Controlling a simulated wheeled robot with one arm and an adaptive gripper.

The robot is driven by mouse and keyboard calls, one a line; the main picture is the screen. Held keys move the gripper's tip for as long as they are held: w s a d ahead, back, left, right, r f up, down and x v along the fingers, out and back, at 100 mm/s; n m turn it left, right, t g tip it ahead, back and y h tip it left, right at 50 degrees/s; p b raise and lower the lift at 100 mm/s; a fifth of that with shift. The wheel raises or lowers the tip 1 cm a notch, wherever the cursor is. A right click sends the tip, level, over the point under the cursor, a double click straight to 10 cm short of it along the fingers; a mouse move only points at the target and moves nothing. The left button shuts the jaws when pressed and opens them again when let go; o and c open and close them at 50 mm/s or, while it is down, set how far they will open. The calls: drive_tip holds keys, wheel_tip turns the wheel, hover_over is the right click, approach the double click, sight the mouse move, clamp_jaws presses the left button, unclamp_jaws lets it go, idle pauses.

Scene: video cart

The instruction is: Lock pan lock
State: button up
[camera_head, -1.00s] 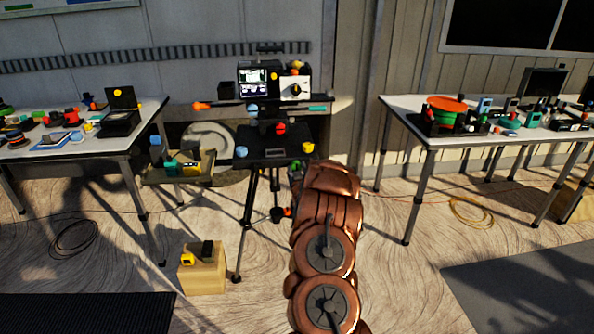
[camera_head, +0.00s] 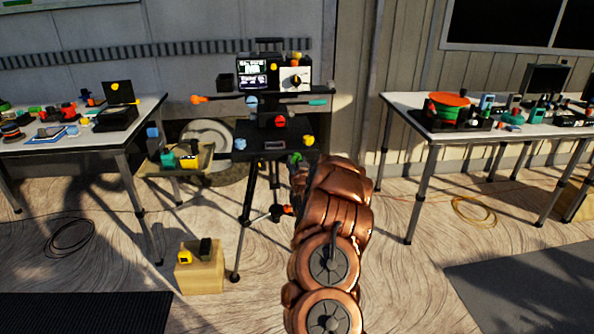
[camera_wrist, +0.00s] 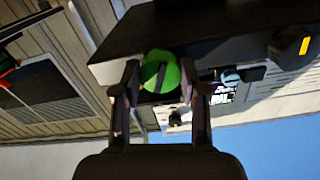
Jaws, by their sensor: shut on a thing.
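The video cart is a black tripod rig with a dark platform (camera_head: 255,131) and a monitor (camera_head: 252,76) above it. A round green knob (camera_wrist: 160,72) with a dark bar across its face sits by the platform's edge; it also shows in the head view (camera_head: 295,158), just beyond my arm. My gripper (camera_wrist: 159,80) has one finger on each side of the green knob and is shut on it. A red knob (camera_head: 280,121), a yellow knob (camera_head: 308,140) and a blue knob (camera_head: 240,143) are also on the rig. No label shows which is the pan lock.
A left table (camera_head: 75,147) and a right table (camera_head: 410,133) hold many small items. A wooden box (camera_head: 202,278) stands on the floor left of my arm. Cables lie on the floor. In the wrist view, a black knob with a yellow mark (camera_wrist: 292,46) is at right.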

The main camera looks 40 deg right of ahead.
drive_tip(key=m+b, duration=0.3)
drive_tip(key=b, duration=0.1)
drive_tip(key=m+b, duration=0.2)
drive_tip(key=b, duration=0.1)
drive_tip(key=shift+f+m, duration=0.3)
drive_tip(key=shift+a+f+m+b, duration=0.1)
drive_tip(key=shift+m+b, duration=0.8)
drive_tip(key=shift+b, duration=0.25)
drive_tip(key=m+b, duration=0.4)
drive_tip(key=b, duration=0.1)
drive_tip(key=shift+r+m+b, duration=0.3)
drive_tip(key=shift+m+b, duration=0.4)
drive_tip(key=shift+b, duration=0.4)
drive_tip(key=o, duration=1.1)
drive_tip(key=shift+r, duration=0.1)
drive_tip(key=shift+o, duration=0.2)
